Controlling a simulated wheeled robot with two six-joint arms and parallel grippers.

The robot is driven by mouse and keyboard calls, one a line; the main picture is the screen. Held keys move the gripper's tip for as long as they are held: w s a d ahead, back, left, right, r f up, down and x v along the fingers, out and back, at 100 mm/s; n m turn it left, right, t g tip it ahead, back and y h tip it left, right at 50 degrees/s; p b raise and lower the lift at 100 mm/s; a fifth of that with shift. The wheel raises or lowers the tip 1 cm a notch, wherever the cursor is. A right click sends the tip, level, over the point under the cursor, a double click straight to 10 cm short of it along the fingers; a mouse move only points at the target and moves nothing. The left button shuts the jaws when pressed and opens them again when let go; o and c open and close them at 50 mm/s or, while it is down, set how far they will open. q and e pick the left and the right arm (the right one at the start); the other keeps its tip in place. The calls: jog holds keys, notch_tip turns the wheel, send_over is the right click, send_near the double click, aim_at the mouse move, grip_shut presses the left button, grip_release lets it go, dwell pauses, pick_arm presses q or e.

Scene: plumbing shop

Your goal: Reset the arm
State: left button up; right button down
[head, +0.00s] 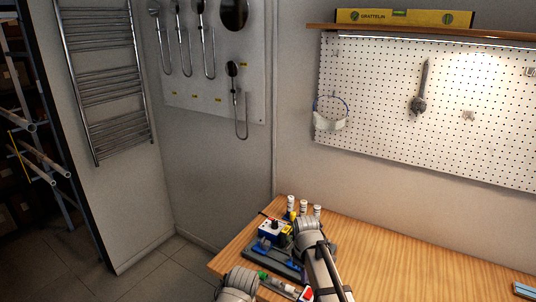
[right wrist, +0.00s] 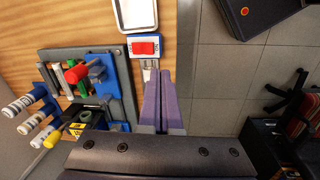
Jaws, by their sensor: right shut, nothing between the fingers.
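My right gripper (right wrist: 160,75) shows in the right wrist view with its two purple-grey fingers pressed together and nothing between them. It is over the front edge of the wooden workbench (right wrist: 75,20), beside a grey tray (right wrist: 128,75) of small tools and parts. In the head view, grey links of my own arms stand at the lower middle and cover part of the bench and tray. I cannot make out the fingers there. My left gripper is not visible in either view.
A blue and white box (head: 272,231) and several white-capped tubes (head: 303,207) are on the bench. A red-topped item (right wrist: 146,48) and a pale dish (right wrist: 136,14) are near the fingers. The bench's right part (head: 400,265) is mostly clear. A pegboard (head: 380,110) hangs behind.

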pick_arm(q)
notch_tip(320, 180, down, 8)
jog(key=b, duration=0.6)
pick_arm(e)
jog(key=s+a+f+m, duration=0.3)
jog(key=s+a+f, duration=0.1)
jog(key=s, duration=0.5)
jog(key=s+a+f+m+g, duration=0.1)
jog(key=s+a+f, duration=0.3)
jog(key=s, duration=0.6)
jog(key=shift+s+a+m, duration=0.25)
jog(key=shift+m, duration=0.65)
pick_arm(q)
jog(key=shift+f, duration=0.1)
pick_arm(e)
jog(key=shift+d, duration=0.1)
